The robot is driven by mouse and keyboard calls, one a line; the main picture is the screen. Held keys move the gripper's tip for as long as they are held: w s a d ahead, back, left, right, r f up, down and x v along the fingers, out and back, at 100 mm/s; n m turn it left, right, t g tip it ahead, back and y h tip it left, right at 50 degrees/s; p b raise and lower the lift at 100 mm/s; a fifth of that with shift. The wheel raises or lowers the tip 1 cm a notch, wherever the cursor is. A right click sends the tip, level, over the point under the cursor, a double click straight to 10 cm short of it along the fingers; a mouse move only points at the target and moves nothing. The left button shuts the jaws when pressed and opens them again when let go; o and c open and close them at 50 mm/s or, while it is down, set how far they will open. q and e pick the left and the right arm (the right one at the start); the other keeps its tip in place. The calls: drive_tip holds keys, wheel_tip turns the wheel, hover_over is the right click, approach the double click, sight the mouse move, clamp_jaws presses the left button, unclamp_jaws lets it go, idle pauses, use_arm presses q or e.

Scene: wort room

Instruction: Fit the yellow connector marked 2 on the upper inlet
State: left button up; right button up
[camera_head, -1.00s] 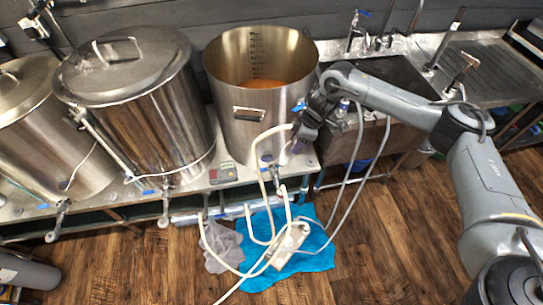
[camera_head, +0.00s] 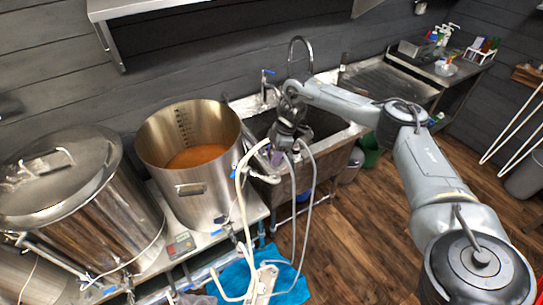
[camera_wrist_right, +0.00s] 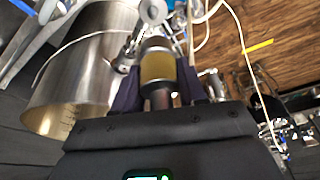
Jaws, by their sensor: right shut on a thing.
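My right gripper (camera_head: 282,155) hangs in front of the steel sink, to the right of the open steel pot. In the right wrist view it is shut on a connector with a dull yellow band (camera_wrist_right: 158,68), held between two dark purple fingers. A number on the connector cannot be read. In the head view the held connector is too small to make out. A pale hose (camera_head: 241,190) hangs down near the gripper. I cannot tell which fitting is the upper inlet. My left gripper is not in view.
The open pot (camera_head: 205,192) holds orange-brown liquid and stands on a steel bench beside a lidded pot (camera_head: 85,225). The sink (camera_head: 322,122) has a curved tap (camera_head: 301,50). Grey hoses (camera_head: 310,200) hang below my right arm. A blue cloth (camera_head: 288,283) lies on the floor.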

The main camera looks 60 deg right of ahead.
wheel_tip(320, 180, down, 5)
drive_tip(key=b, duration=0.4)
drive_tip(key=shift+b, duration=0.35)
drive_tip(key=shift+f, duration=0.75)
drive_tip(key=shift+p, duration=0.35)
drive_tip(key=shift+f, duration=0.55)
drive_tip(key=shift+f+b, duration=0.6)
drive_tip(key=shift+f, duration=0.2)
drive_tip(key=o, duration=1.1)
drive_tip(key=shift+o, duration=0.7)
